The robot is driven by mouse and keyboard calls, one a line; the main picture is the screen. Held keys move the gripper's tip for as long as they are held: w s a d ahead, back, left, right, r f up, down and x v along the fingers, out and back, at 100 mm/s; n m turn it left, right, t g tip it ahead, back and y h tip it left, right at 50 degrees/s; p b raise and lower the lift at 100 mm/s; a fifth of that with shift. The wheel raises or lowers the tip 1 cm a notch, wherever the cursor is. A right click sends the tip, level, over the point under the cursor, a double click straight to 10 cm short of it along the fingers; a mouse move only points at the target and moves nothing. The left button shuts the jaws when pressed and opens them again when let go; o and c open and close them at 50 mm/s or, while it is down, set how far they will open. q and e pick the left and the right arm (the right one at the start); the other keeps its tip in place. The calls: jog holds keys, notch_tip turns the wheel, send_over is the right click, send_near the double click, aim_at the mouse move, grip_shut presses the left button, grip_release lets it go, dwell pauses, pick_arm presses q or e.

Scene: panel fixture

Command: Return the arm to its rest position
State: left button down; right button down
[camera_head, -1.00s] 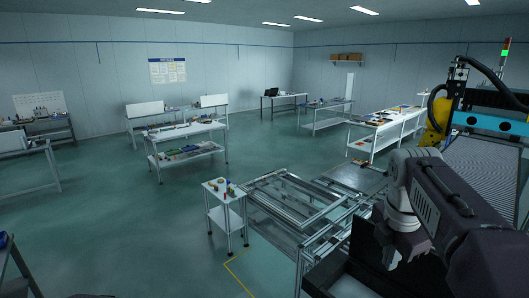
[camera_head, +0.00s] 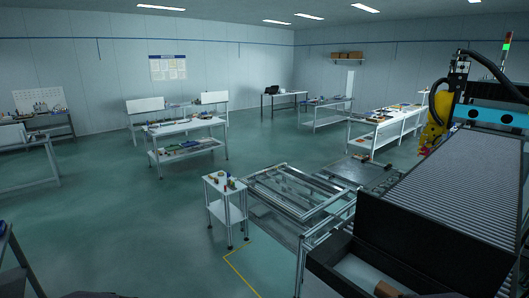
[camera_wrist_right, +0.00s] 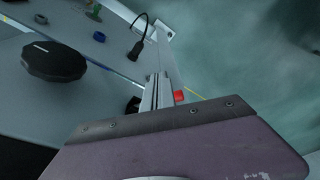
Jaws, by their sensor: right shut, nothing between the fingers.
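My right arm does not show in the head view now. In the right wrist view, the purple-brown body and dark bolted edge of my right gripper (camera_wrist_right: 165,122) fill the bottom. It is shut with nothing held. Beyond it is a pale grey top (camera_wrist_right: 100,105) with a black round knob (camera_wrist_right: 54,61) on it. My left gripper is not in either view.
In the head view, a small white cart (camera_head: 227,212) with small parts stands left of an aluminium frame (camera_head: 300,190). A slatted machine bed (camera_head: 450,185) with a black front fills the right. Workbenches (camera_head: 185,127) stand behind. Open floor (camera_head: 120,235) lies at left.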

notch_tip(320, 180, down, 17)
jog(key=s+g+b, duration=0.1)
jog(key=b, duration=1.2)
jog(key=shift+s+a+b, duration=0.25)
jog(key=shift+s+b, duration=0.1)
jog(key=shift+b, duration=0.05)
jog(key=shift+f, duration=0.1)
